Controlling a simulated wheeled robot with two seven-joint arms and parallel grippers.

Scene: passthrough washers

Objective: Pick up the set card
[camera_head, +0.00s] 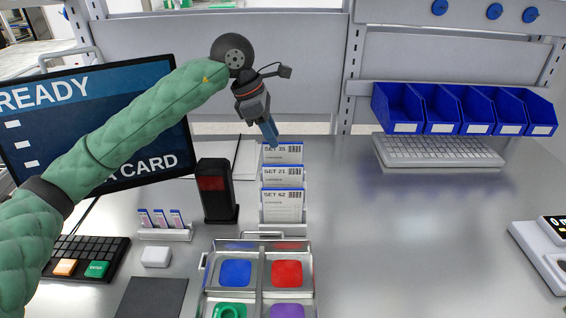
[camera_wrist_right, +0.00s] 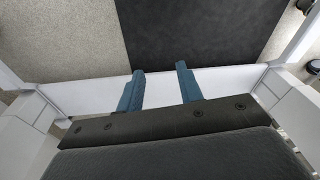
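Several white set cards with blue tops stand one behind another in a rack. The front card reads SET 62 (camera_head: 283,205), the middle one SET 21 (camera_head: 283,174), and the rear one appears to read SET 35 (camera_head: 285,154). My left gripper (camera_head: 272,138) points down with its blue fingertips at or just above the top left of the rear card. I cannot tell whether it touches the card, and the finger gap is hidden from this angle. My right gripper (camera_wrist_right: 160,72) shows only in the right wrist view, with its blue fingers apart and nothing between them.
A black reader (camera_head: 217,192) stands left of the cards. A metal tray (camera_head: 259,290) with coloured compartments lies in front. A monitor (camera_head: 90,125), keypad (camera_head: 88,257) and small card holder (camera_head: 165,230) are at left. Blue bins (camera_head: 440,108) hang at right. The right table area is mostly clear.

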